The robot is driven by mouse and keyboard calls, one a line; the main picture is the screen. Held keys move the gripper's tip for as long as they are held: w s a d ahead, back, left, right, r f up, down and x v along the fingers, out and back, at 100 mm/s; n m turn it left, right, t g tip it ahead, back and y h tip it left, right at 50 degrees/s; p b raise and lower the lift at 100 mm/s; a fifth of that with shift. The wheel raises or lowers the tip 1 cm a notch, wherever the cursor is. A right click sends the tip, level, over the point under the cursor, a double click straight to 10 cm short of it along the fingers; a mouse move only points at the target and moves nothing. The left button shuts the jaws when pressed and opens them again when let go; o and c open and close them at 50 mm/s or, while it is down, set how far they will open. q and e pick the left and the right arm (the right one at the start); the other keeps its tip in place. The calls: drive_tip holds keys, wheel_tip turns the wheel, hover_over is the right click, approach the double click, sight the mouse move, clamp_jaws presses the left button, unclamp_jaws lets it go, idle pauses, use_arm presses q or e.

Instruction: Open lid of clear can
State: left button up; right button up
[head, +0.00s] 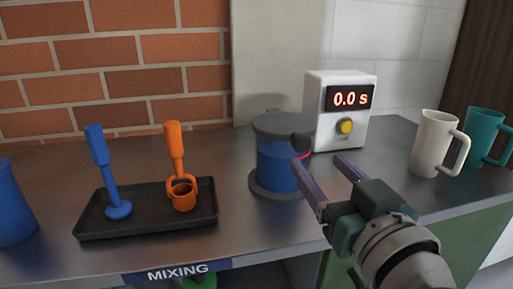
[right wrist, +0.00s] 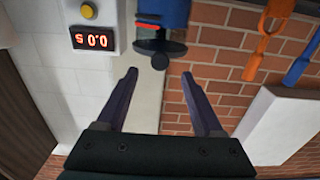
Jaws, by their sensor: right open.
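The clear can (head: 277,170) holds blue liquid and stands upright on the metal counter. In the upside-down right wrist view, the can (right wrist: 172,10), the lid (right wrist: 172,47) and the round dark knob (right wrist: 160,62) show at the top. My right gripper (head: 319,160) is open and empty, in front and to the right of the can. In the wrist view the knob lies between and beyond the fingertips. My left gripper is not in view.
A black tray (head: 150,222) with blue and orange tools sits to the left. A white jug (head: 431,145) and a teal mug (head: 482,135) stand right. A blue container (head: 12,205) is far left.

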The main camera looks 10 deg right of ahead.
sight(303, 147)
drive_tip(key=w+b, duration=0.2)
drive_tip(key=w, duration=0.6)
drive_tip(key=shift+w+a, duration=0.15)
drive_tip(key=shift+w, duration=0.1)
drive_tip(key=shift+c, duration=0.2)
clamp_jaws()
drive_tip(key=shift+s, duration=0.1)
idle(0.8)
